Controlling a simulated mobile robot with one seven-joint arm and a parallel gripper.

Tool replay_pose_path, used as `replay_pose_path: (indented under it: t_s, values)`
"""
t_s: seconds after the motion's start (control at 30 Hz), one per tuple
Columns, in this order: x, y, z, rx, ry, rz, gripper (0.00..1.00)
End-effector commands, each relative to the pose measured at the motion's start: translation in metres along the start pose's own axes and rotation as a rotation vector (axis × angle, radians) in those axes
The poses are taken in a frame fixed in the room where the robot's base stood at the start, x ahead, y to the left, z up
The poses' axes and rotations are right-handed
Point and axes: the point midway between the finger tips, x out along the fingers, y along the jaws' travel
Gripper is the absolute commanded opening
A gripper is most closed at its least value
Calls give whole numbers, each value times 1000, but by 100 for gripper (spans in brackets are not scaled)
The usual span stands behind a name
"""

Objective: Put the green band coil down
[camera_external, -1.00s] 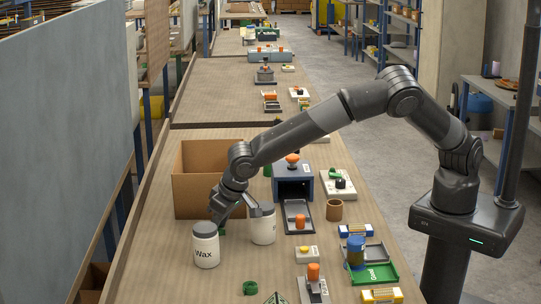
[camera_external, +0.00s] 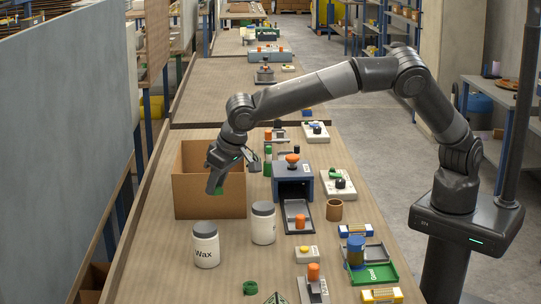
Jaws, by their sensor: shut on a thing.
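My gripper (camera_external: 215,188) is shut on a green band coil (camera_external: 218,190), which is mostly hidden by the fingers. Gripper and coil show in front of the front wall of an open cardboard box (camera_external: 190,200), raised above the table. I cannot tell how far they are from that wall. A second green coil (camera_external: 250,288) lies on the table near the front.
A white jar marked Wax (camera_external: 206,250) and a second white jar (camera_external: 263,228) stand before the box. A blue machine (camera_external: 292,170), a brown ring (camera_external: 334,210) and a green tray (camera_external: 385,272) are to the right. The table's left front is clear.

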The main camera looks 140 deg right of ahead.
Motion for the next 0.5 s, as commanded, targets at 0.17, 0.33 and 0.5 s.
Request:
replay_pose_path:
  t_s: [0.17,0.33,0.5]
  values:
    - [-34,0,-15,1,3,-3,10]
    - [-28,20,-35,40,1,18,10]
    - [-16,49,-63,97,2,41,10]
